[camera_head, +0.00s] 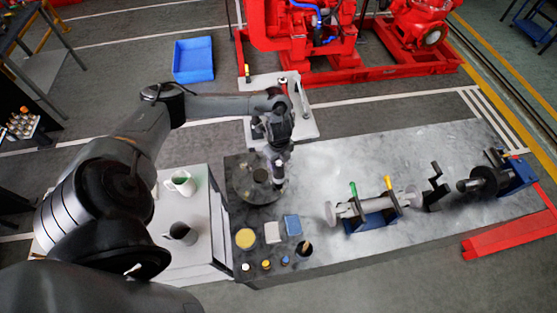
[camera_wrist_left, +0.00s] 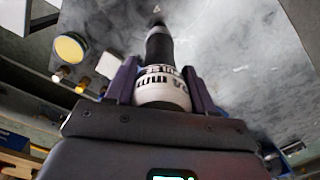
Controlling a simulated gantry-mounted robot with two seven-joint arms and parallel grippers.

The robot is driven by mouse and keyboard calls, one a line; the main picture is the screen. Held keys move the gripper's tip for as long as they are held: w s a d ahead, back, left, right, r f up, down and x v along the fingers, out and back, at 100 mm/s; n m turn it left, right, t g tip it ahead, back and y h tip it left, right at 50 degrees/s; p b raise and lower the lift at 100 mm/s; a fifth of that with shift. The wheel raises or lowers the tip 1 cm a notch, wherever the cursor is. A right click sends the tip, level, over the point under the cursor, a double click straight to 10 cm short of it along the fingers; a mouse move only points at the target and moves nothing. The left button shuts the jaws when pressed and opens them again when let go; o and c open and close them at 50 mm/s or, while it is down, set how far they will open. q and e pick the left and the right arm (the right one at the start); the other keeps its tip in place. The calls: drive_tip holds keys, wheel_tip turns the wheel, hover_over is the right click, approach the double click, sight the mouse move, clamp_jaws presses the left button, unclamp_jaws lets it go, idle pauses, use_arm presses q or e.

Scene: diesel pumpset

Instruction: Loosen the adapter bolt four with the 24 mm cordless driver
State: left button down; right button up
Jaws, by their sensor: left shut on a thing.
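My left gripper (camera_head: 279,166) is over the left part of the grey workbench. In the left wrist view its two purple fingers (camera_wrist_left: 163,88) are shut on the cordless driver (camera_wrist_left: 163,92), which has a white band with dark, partly legible lettering. The driver's dark narrow nose (camera_wrist_left: 158,43) points away from the gripper. In the head view the driver (camera_head: 279,181) hangs below the gripper, at the right side of a dark round plate (camera_head: 250,192) with a raised hub. I cannot make out adapter bolt four. My right gripper is not in view.
The workbench (camera_head: 330,158) holds a yellow round tin (camera_head: 245,238), a blue box (camera_head: 292,225) and a shaft on blue stands (camera_head: 375,207). A white cabinet (camera_head: 205,235) with two jugs stands left. The red pumpset (camera_head: 305,35) and blue bin (camera_head: 193,59) are behind.

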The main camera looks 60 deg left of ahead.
use_arm(q)
drive_tip(key=shift+f, duration=0.2)
idle(0.7)
drive_tip(key=shift+f, duration=0.1)
idle(0.8)
idle(0.7)
drive_tip(key=shift+p, duration=0.3)
idle(0.7)
wheel_tip(320, 180, up, 3)
drive_tip(key=p, duration=0.3)
drive_tip(key=shift+r, duration=1.5)
